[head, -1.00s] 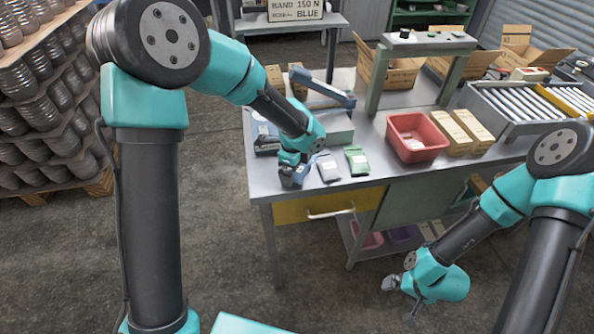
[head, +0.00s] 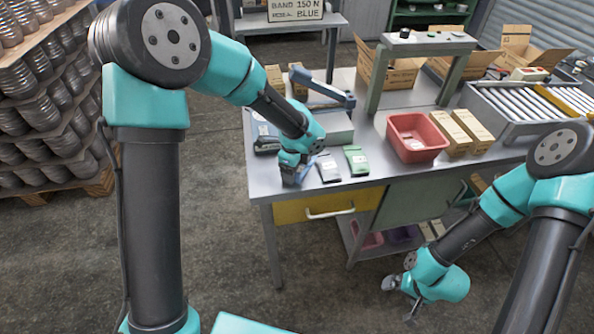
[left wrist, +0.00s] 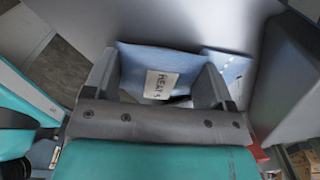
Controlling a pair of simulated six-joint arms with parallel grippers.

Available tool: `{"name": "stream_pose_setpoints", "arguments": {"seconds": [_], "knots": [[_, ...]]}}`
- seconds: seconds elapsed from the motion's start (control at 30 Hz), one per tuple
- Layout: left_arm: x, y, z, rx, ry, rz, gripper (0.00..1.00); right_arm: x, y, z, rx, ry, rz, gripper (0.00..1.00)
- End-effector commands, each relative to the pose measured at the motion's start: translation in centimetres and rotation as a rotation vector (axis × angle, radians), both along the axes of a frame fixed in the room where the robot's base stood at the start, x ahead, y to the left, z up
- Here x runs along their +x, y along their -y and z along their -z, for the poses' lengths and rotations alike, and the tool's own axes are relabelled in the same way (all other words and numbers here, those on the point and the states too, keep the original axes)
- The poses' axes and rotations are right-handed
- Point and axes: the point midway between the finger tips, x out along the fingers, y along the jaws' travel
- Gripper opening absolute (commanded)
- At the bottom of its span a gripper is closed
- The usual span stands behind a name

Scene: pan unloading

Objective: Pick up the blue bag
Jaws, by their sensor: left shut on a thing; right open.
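The blue bag (left wrist: 160,57) with a white label sits between the fingers of my left gripper (left wrist: 165,85) in the left wrist view. The gripper is shut on it. In the head view my left gripper (head: 293,176) is low at the table's front left, and it and its wrist mostly hide the bag. I cannot tell whether the bag touches the table. My right gripper (head: 402,298) is open and empty, low in front of the table at the right.
A grey bag (head: 328,168) and a green bag (head: 357,159) lie just right of my left gripper on the table (head: 395,182). A red bin (head: 417,137) and cardboard boxes (head: 463,132) stand farther right. A blue-armed device (head: 325,88) stands behind the left gripper.

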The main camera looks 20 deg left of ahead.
Motion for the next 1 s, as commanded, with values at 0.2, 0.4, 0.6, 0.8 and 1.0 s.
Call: {"name": "stream_pose_setpoints", "arguments": {"seconds": [0.2,0.4,0.6,0.8,1.0], "knots": [[0.0,0.0,0.0,0.0,0.0,0.0,0.47,0.0,0.0,0.0,0.0,0.0,0.0,1.0],[0.0,0.0,-0.4,0.0,0.002,0.0,0.47,0.0,0.0,0.0,0.0,0.0,0.0,1.0],[0.1,0.0,-2.2,-0.002,0.004,-0.001,0.47,0.0,0.0,0.0,0.0,0.0,0.0,1.0],[-0.7,0.2,-3.7,0.0,0.0,0.001,0.47,0.0,0.0,0.0,0.0,0.0,0.0,1.0],[-3.7,1.1,-4.0,0.0,0.001,0.004,0.47,0.0,0.0,0.0,0.0,0.0,0.0,1.0]]}}
